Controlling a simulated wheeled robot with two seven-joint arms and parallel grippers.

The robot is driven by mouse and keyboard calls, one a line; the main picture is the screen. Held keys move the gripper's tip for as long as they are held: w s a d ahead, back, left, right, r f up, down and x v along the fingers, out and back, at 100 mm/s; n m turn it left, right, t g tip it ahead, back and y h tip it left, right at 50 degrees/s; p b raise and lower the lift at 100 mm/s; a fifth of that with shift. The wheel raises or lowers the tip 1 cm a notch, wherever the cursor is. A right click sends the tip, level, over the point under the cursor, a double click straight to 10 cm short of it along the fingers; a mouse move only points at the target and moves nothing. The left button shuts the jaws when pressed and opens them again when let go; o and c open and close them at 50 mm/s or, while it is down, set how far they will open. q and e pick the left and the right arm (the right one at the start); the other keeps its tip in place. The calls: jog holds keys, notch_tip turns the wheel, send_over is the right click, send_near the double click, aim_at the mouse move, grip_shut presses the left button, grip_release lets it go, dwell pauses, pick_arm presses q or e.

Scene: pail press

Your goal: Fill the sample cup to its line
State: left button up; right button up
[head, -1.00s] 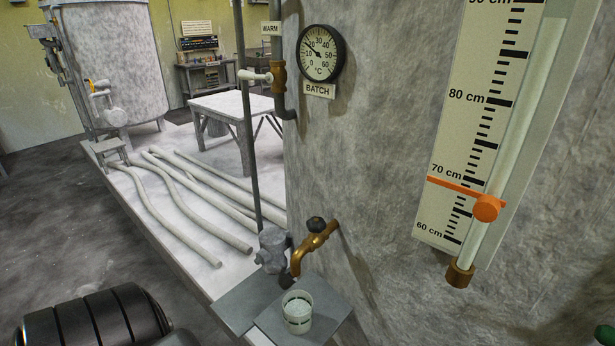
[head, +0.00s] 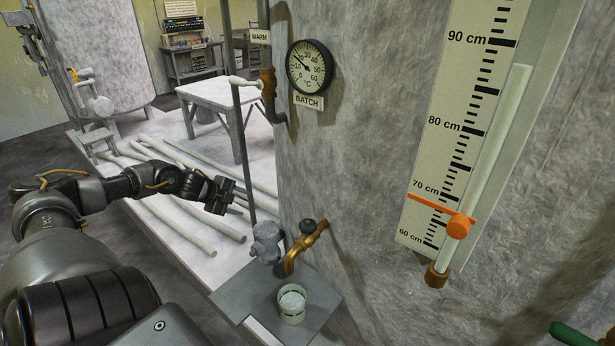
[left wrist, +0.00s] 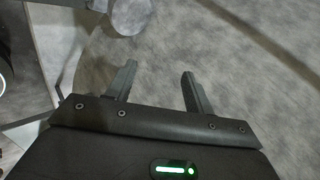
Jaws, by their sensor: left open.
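The sample cup (head: 291,304) is a small clear cup with a pale ring, standing upright on the grey shelf (head: 318,312) under the brass tap (head: 302,246). Its fill level and line are too small to tell. My left gripper (head: 228,196) is in the air left of the tap, over the white platform, apart from cup and tap. In the left wrist view its two fingers (left wrist: 158,88) are spread with nothing between them. My right gripper is not in view.
The tank wall carries a dial marked BATCH (head: 308,67) and a level scale (head: 458,130) with an orange pointer (head: 459,226) just below 70 cm. A thin vertical pipe (head: 238,130) and a grey fitting (head: 267,242) stand left of the tap.

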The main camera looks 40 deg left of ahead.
pick_arm(q)
jog(key=w+d+r+m+g+h+p, duration=0.1)
jog(key=w+d+r+m, duration=0.15)
jog(key=d+r, duration=0.3)
jog(key=w+d+r+m+g+h+p, duration=0.1)
jog(key=d+r+m, duration=0.2)
jog(key=d+r, duration=0.3)
notch_tip(320, 180, up, 11)
jog(key=m+g+y+p, duration=0.2)
jog(key=m+g+y, duration=0.1)
jog(key=m+g, duration=0.55)
send_over(308, 221)
jog(key=shift+a+m+t, duration=0.25)
jog(key=shift+m+t, duration=0.25)
jog(key=shift+t, duration=0.35)
jog(key=shift+d+r, duration=0.35)
jog(key=shift+d, duration=0.1)
jog(key=shift+s+a+f, duration=0.1)
jog(key=shift+a+f, duration=0.1)
jog(key=shift+f, duration=0.05)
jog(key=shift+f+b, duration=0.4)
notch_tip(308, 221, down, 8)
jog(key=shift+f+b, duration=0.1)
jog(key=shift+b, duration=1.15)
jog(key=shift+r, duration=0.2)
jog(key=shift+c, duration=1.2)
jog(key=c, duration=0.3)
